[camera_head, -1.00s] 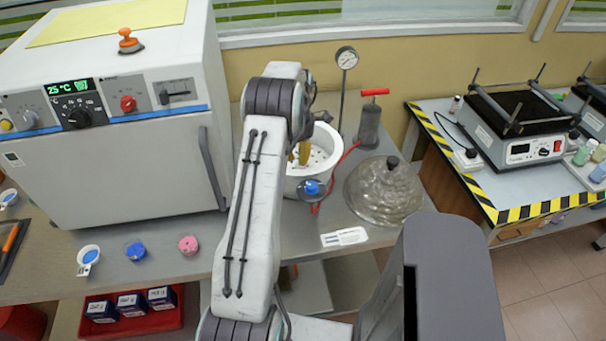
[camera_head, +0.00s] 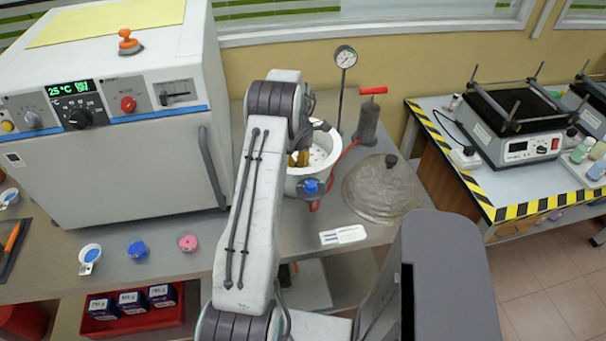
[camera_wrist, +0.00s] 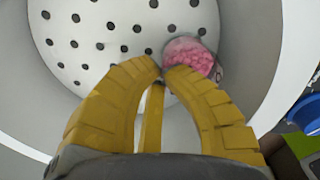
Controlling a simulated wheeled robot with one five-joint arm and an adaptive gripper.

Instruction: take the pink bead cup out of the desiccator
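The pink bead cup (camera_wrist: 188,56) is inside the white desiccator (camera_head: 311,182), on its perforated white plate (camera_wrist: 105,30). The wrist view shows the pink beads and a bit of clear rim. My gripper (camera_wrist: 165,70) has yellow fingers that reach down into the desiccator, tips close together with a narrow gap. The right fingertip overlaps the near-left edge of the cup and hides part of it. I cannot tell whether the fingers hold any part of the cup. In the head view my arm hides most of the gripper, and the cup is not visible.
The clear desiccator lid (camera_head: 382,190) lies on the bench to the right. A red-handled pump (camera_head: 367,125) and red hose stand near the desiccator, with a gauge (camera_head: 345,58) behind. A white oven (camera_head: 110,140) is at left. Blue (camera_head: 137,249) and pink (camera_head: 188,243) pieces lie before it.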

